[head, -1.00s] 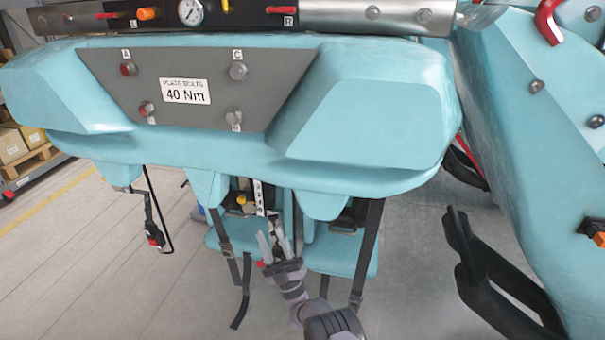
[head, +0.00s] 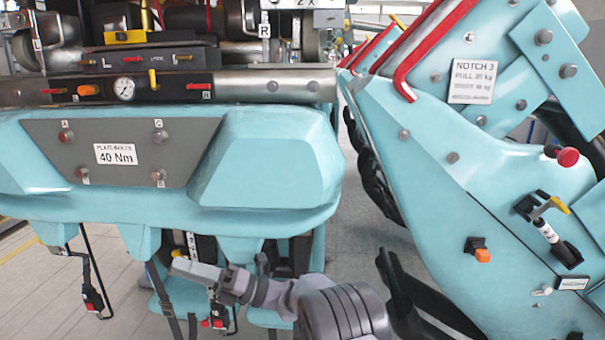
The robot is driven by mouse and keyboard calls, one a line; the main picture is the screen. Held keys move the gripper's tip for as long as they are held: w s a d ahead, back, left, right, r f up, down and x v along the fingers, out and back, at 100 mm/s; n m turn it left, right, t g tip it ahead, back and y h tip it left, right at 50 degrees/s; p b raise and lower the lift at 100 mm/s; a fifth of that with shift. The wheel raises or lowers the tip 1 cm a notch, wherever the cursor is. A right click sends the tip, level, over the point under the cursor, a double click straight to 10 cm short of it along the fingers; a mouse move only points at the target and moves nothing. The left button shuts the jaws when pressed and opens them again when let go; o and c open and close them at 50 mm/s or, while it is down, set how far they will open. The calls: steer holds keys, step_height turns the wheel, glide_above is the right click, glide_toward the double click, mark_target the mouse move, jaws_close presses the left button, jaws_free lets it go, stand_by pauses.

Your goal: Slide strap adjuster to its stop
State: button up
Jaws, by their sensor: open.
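My gripper (head: 187,267) is in the lower middle of the head view, pointing left. It is open, with nothing seen between its fingers, and is seen nearly side-on. It overlaps the dark webbing straps (head: 165,305) hanging below the turquoise nose. I cannot tell whether it touches them. A buckle with a red button (head: 92,303) hangs at the left, apart from the gripper. Another red-buttoned buckle (head: 216,318) is just below the gripper. I cannot pick out the strap adjuster or its stop for certain; my gripper and arm hide part of the straps.
The turquoise nose (head: 270,165) with a grey bolt plate (head: 120,135) stands above the gripper. At the right is a large turquoise body (head: 450,190) with red bars, a "NOTCH 3" label (head: 472,82) and a yellow-topped lever (head: 548,208). Bare floor (head: 365,250) shows between them.

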steer(key=s+d+r+n+h, duration=0.3)
steer(key=s+d+n+h, duration=0.2)
steer(key=s+n, duration=0.15)
steer(key=s+d+r+n+h, duration=0.2)
steer(key=s+d+n+h, duration=0.25)
steer(key=s, duration=0.35)
steer(key=s+d+f+n+t+h, duration=0.2)
steer(key=s+d+n+h, duration=0.1)
steer(key=d, duration=0.5)
steer(key=s+d+f+n+t+h, duration=0.2)
steer(key=s+d+n+t+h, duration=0.1)
steer(key=s+d, duration=0.4)
steer(key=s+d+f+n+t+h, duration=0.2)
steer(key=s+d+n+h, duration=0.3)
steer(key=d, duration=0.5)
steer(key=shift+d+f+n+t, duration=0.2)
steer(key=shift+f+n+t, duration=0.1)
steer(key=shift+n+t, duration=0.35)
